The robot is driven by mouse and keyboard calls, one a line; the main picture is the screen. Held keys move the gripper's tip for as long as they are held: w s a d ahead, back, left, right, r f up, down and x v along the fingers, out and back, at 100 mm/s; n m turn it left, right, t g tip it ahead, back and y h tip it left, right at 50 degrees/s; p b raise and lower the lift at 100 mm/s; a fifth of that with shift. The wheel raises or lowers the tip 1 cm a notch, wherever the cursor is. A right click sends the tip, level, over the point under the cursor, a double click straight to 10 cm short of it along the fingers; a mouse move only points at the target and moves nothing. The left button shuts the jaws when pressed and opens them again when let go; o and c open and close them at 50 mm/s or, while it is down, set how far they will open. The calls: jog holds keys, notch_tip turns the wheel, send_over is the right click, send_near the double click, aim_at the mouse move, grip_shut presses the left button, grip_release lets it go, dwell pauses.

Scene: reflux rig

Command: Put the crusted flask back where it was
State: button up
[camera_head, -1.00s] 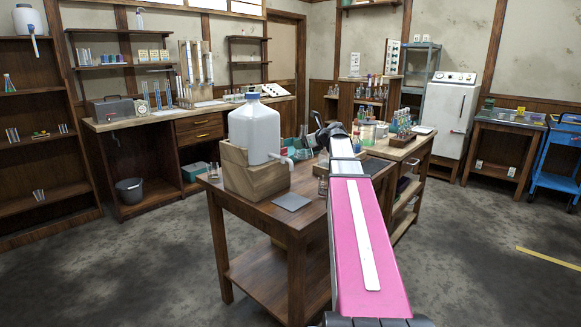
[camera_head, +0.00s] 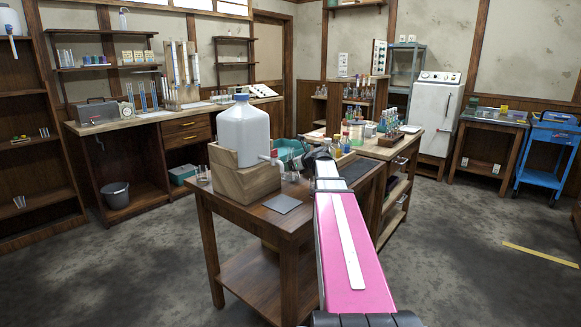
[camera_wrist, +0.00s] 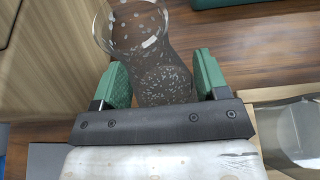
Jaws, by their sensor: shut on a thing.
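The crusted flask (camera_wrist: 163,84) is clear glass with white specks over its wall and base. In the wrist view it sits between the two green fingertips of my gripper (camera_wrist: 160,76), which is shut on it. Its round open mouth points to the upper left of that view. In the head view my gripper (camera_head: 318,156) is over the wooden table (camera_head: 262,219), right of the big white jug (camera_head: 243,134). The flask is not clear to see there, and I cannot tell whether it touches the tabletop.
The jug's wooden stand (camera_wrist: 55,65) is close on the left in the wrist view. A clear glass vessel (camera_wrist: 297,135) is close on the right. A grey mat (camera_head: 283,203) lies at the table's front. A green tray (camera_head: 291,149) and small bottles stand behind.

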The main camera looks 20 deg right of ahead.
jog(key=shift+f, duration=0.25)
jog(key=o, duration=1.1)
jog(key=shift+o, duration=0.2)
